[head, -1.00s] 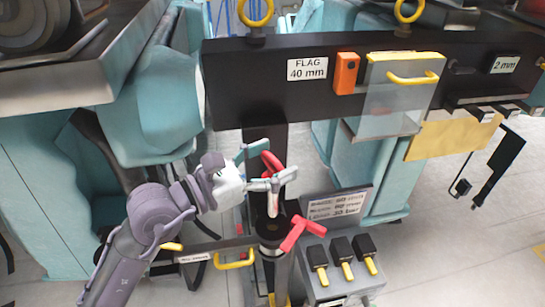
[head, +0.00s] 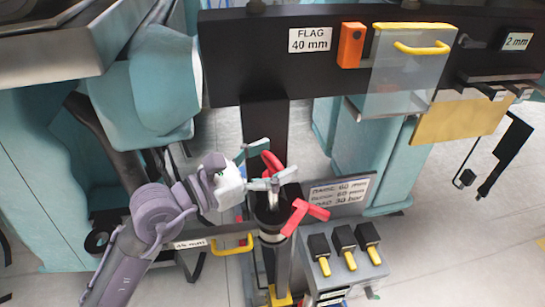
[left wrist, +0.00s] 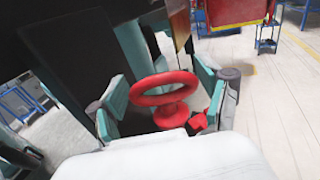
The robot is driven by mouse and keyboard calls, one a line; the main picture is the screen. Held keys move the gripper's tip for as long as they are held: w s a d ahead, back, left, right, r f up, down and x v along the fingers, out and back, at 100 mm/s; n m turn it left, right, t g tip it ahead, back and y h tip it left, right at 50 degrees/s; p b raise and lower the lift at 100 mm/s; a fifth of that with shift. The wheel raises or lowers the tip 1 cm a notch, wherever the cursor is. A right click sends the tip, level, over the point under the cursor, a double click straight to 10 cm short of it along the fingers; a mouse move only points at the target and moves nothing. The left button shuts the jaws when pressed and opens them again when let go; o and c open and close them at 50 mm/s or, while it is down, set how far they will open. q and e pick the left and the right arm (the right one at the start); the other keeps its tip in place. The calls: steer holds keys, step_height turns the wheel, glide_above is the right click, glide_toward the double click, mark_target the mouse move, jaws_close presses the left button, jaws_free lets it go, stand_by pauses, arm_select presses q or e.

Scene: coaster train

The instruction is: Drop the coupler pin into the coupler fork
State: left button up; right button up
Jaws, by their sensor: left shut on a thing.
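My left gripper (head: 268,170) is shut on the coupler pin, which has a red ring handle (head: 270,161) and a pale metal shaft (head: 273,190). In the left wrist view the red ring (left wrist: 165,90) sits between the teal fingers of the left gripper (left wrist: 163,108). The pin is roughly upright above the dark coupler fork (head: 268,217), its lower end at the fork's top. I cannot tell whether the tip is inside the hole. A red T-shaped handle (head: 306,211) is just right of the fork. My right gripper is not in view.
A black beam (head: 250,70) crosses above with a FLAG 40 mm label (head: 310,40), an orange block (head: 351,45) and a clear panel with a yellow handle (head: 420,48). A grey box with several black-and-yellow levers (head: 343,240) stands close at right.

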mark_target(269, 194)
arm_select(q)
steer(key=shift+f+b, duration=3.15)
steer(key=shift+f, duration=1)
steer(key=o, duration=1.8)
steer(key=shift+f, duration=0.1)
steer(key=v, duration=1.2)
